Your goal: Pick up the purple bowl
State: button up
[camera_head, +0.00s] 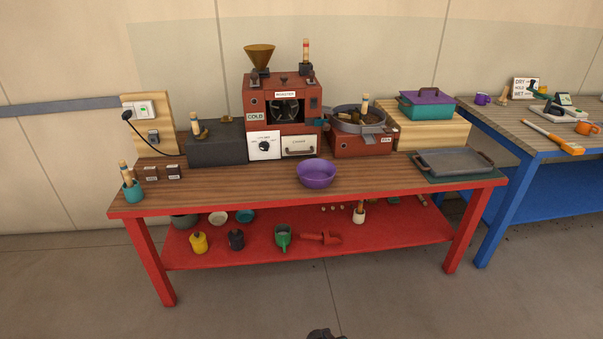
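The purple bowl (316,175) stands upright near the front edge of the red table's wooden top (240,187), in front of the red roaster (285,100). Nothing touches it from above, and I cannot make out anything inside it. A small dark part, perhaps my gripper (326,334), shows at the bottom edge of the view, well below and in front of the table. It is mostly cut off by the frame, so its fingers cannot be read.
A grey tray (454,161) lies on the right of the tabletop, and a teal cup (133,191) stands at the left corner. The lower red shelf (380,235) holds jars, scoops and bowls. A blue table (515,195) stands at right. The floor in front is clear.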

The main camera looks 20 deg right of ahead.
aim_at(314, 173)
jog(key=u, duration=0.55)
jog(key=i, duration=0.55)
jog(key=u, duration=0.6)
jog(key=i, duration=0.7)
jog(key=u, duration=0.3)
